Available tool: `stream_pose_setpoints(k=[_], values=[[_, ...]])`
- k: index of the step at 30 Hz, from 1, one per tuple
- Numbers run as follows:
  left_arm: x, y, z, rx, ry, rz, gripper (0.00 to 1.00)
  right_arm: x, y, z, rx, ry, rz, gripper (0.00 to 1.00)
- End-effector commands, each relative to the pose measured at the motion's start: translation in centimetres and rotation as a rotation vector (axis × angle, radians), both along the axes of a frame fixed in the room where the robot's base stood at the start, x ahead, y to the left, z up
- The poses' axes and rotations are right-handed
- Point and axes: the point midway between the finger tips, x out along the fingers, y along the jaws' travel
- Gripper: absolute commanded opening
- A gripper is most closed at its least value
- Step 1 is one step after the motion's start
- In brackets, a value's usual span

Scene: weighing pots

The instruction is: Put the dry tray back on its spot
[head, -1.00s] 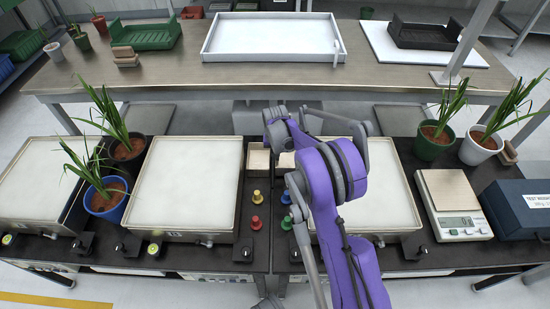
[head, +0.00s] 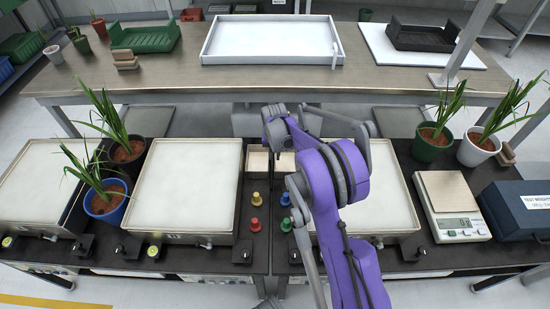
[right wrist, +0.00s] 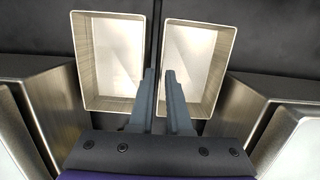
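Two small beige open trays sit side by side in the dark bench between the large white-topped trays. In the right wrist view the left small tray (right wrist: 84,60) and the right small tray (right wrist: 222,82) look empty, with a narrow dark strip between them. No mark shows which is the dry tray. In the head view the left small tray (head: 258,162) is clear, while my right arm partly covers the right one (head: 285,163). My right gripper (right wrist: 160,74) is over the strip between them, its fingers slightly apart with nothing between them. My left gripper is not in view.
Large white-topped trays (head: 187,185) flank the small trays. Coloured knobs (head: 256,198) stand just in front. Potted plants (head: 105,200), a scale (head: 453,205) and a blue case (head: 518,210) are on the bench. The back table holds a white tray (head: 272,59), a green tray (head: 145,36) and a black tray (head: 424,36).

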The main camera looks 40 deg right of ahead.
Motion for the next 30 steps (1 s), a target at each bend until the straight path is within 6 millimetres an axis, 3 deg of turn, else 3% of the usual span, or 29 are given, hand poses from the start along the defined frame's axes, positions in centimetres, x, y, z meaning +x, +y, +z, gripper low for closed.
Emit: stream_pose_setpoints(k=[3, 9, 18, 23, 30], values=[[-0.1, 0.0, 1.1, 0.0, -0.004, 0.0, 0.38, -0.4, 0.3, 3.1, 0.0, -0.001, 0.0, 0.16], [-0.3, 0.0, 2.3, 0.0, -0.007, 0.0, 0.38, -0.8, 0.6, 7.0, -0.001, -0.001, 0.0, 0.16], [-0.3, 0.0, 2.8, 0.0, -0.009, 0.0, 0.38, -1.4, 1.7, 9.8, 0.006, -0.01, -0.045, 0.16], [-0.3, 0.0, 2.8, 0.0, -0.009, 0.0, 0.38, -3.5, 6.0, 12.3, 0.042, -0.066, -0.304, 0.16], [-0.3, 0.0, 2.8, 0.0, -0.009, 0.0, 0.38, -10.3, 14.4, 15.9, 0.172, -0.187, -0.933, 0.16]])
